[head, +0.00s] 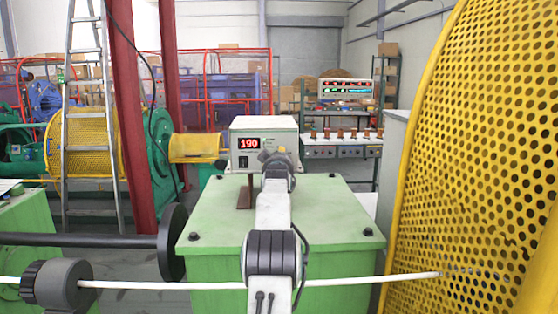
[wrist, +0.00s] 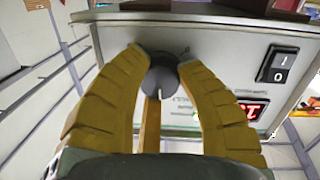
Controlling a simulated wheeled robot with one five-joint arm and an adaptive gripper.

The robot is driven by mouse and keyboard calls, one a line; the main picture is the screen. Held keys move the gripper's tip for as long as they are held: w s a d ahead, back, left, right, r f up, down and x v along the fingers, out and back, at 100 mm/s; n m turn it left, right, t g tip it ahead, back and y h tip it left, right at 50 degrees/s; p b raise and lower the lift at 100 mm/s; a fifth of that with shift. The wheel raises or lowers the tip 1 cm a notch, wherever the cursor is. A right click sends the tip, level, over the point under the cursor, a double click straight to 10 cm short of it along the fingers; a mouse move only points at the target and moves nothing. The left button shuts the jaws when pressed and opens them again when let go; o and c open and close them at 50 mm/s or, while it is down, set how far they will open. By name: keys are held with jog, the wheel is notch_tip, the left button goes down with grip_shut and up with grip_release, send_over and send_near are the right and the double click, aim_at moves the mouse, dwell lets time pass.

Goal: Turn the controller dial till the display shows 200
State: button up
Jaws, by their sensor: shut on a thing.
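The controller (head: 263,133) is a pale box on a post above a green cabinet. Its red display (head: 249,143) reads 190 in the head view. In the wrist view the display (wrist: 254,110) is partly hidden behind a finger. The dark round dial (wrist: 160,82) sits on the controller's front panel. My gripper (wrist: 164,62) has its two yellow fingers shut on the dial, one on each side. In the head view my gripper (head: 274,157) reaches the controller's front and hides the dial there.
A black and white rocker switch (wrist: 277,64) is on the same panel. The green cabinet (head: 330,215) stands below. A yellow perforated guard (head: 470,150) rises close on the right. A white cable (head: 150,285) crosses in front. A red post (head: 128,110) stands left.

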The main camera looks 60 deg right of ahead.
jog(key=shift+w+r+m, duration=0.1)
jog(key=shift+m, duration=0.4)
jog(key=o, duration=1.2)
jog(key=shift+a, duration=0.1)
jog(key=v, duration=1.2)
jog(key=shift+w, duration=0.1)
dwell(0.5)
